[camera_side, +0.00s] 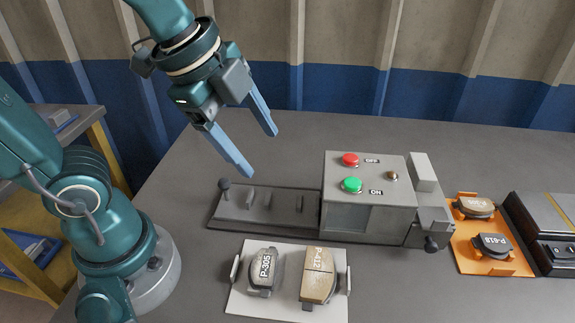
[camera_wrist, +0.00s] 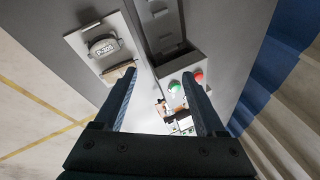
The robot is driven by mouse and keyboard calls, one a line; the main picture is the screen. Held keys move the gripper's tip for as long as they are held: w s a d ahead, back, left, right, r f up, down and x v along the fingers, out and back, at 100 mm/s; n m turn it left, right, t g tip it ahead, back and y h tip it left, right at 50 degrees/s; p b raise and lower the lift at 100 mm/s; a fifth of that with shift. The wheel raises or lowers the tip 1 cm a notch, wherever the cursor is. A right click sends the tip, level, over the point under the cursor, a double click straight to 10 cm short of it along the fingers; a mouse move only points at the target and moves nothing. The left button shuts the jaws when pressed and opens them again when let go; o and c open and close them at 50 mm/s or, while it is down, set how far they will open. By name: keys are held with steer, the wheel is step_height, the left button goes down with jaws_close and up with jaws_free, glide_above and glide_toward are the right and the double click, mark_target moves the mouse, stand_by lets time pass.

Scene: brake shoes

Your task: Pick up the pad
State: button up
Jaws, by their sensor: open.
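Two brake pads lie on a white tray (camera_side: 240,301) at the front of the table. The left one is a dark pad marked P-305 (camera_side: 264,271). The right one is a tan pad marked P-412 (camera_side: 318,276). In the wrist view the P-305 pad (camera_wrist: 103,46) lies at the upper left, and the tan pad (camera_wrist: 117,73) is partly hidden by the left finger. Two more pads, a brown one (camera_side: 474,207) and a dark one marked P-412 (camera_side: 492,245), lie on an orange tray (camera_side: 487,268) at the right. My gripper (camera_side: 256,153) is open and empty, high above the table.
A grey machine box (camera_side: 370,170) with a red button (camera_side: 350,160) and a green button (camera_side: 352,185) stands mid-table. A low dark fixture (camera_side: 265,208) with a knob extends from its left. A black device (camera_side: 545,225) stands at the right edge. Table behind the box is clear.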

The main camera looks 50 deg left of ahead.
steer(key=w+d+f+m+g, duration=0.1)
steer(key=w+d+m, duration=0.2)
steer(key=m, duration=0.3)
steer(key=m+g, duration=0.4)
steer(key=m, duration=0.4)
glide_above(320, 271)
steer(key=shift+y, duration=0.3)
step_height(320, 271, down, 10)
steer(key=shift+w+f, duration=0.1)
steer(key=shift+f, duration=2.5)
jaws_close()
